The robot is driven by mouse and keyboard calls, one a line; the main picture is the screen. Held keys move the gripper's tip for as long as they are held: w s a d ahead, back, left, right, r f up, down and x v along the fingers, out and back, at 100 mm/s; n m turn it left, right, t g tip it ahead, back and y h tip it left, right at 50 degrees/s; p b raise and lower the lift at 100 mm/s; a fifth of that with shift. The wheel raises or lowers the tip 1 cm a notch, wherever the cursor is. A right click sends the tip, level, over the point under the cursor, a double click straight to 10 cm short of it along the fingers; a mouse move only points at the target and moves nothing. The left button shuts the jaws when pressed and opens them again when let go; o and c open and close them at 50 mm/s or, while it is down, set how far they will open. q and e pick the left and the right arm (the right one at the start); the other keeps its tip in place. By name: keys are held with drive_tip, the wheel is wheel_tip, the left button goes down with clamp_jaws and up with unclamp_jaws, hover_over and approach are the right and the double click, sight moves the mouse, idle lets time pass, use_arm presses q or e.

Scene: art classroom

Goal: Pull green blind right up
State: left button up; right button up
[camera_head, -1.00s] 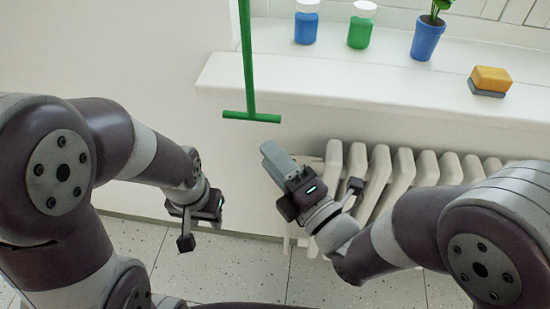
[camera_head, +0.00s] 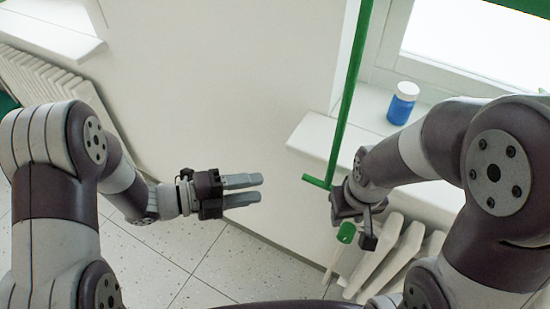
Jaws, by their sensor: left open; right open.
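A green pull rod (camera_head: 347,110) hangs from the top of the view, with a crossbar handle (camera_head: 316,181) at its lower end. My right gripper (camera_head: 355,222) is open at the handle and hides its middle. One end of the crossbar shows left of the gripper, and a rounded green end shows below it. I cannot tell whether the bar lies between the fingers. A strip of green blind (camera_head: 527,7) shows at the top right above the bright window. My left gripper (camera_head: 252,190) is open and empty, left of the rod, with its fingers pointing right.
A white windowsill (camera_head: 318,142) lies behind my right arm, with a blue jar (camera_head: 401,104) on it. A white radiator (camera_head: 385,259) is below the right gripper. Another radiator (camera_head: 40,85) and sill (camera_head: 45,30) are at the left. Bare wall lies between.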

sight(308, 181)
use_arm(q)
drive_tip(key=s+r+x, duration=0.1)
drive_tip(key=x, duration=1.1)
drive_tip(key=shift+d, duration=0.45)
drive_tip(key=shift+w, duration=0.1)
clamp_jaws()
